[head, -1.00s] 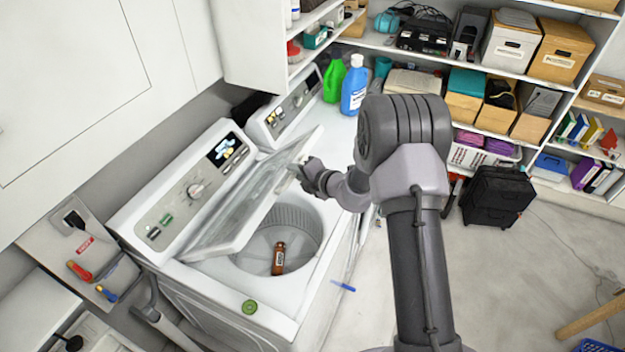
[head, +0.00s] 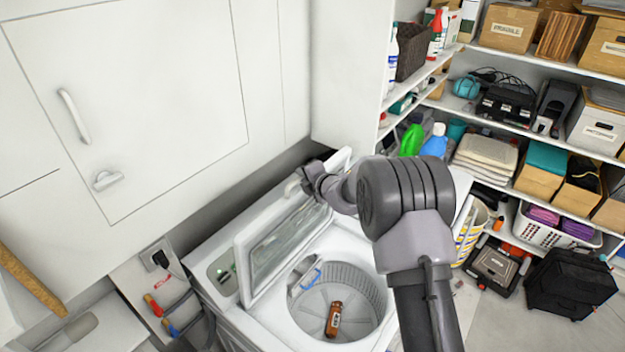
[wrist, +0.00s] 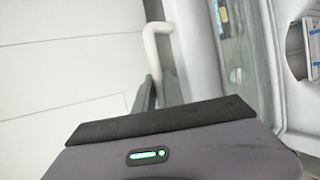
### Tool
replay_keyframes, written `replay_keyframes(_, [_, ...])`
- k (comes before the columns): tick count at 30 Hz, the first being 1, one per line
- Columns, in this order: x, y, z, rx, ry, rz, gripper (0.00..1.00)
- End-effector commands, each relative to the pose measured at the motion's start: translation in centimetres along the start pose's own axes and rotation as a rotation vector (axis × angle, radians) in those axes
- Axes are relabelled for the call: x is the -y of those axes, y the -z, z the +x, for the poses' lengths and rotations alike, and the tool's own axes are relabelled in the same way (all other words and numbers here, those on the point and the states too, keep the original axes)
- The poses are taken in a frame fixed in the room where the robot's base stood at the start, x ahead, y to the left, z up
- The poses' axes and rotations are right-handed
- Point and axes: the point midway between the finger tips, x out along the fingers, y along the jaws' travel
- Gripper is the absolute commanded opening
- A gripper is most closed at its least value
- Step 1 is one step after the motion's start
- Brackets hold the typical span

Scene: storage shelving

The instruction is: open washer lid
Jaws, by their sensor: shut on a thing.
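The washer (head: 268,322) is a white top-loader with a round drum (head: 372,288). Its glass-paned lid (head: 284,247) stands steeply raised, leaning toward the control panel (head: 222,268). My gripper (head: 312,178) is at the lid's upper edge. In the wrist view my gripper (wrist: 159,92) is shut on a white curved handle (wrist: 152,45), with the lid (wrist: 232,45) just to the right. A brown bottle (head: 334,318) with a label lies in the open drum. My wrist hides part of the lid's upper right edge.
White wall cabinets (head: 130,110) hang close behind and left of the washer. A blue bottle (head: 434,141) and a green bottle (head: 411,139) stand behind my arm. Crowded shelves fill the right, with a black case (head: 570,285) on the floor.

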Motion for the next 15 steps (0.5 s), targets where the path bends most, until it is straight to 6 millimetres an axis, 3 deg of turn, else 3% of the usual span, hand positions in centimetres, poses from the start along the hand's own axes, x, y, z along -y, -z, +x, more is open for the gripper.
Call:
replay_keyframes(14, [0.0,0.39,0.28,-0.001,0.005,-0.002,0.0])
replay_keyframes(15, [0.01,0.39,0.27,-0.001,0.005,-0.002,0.15])
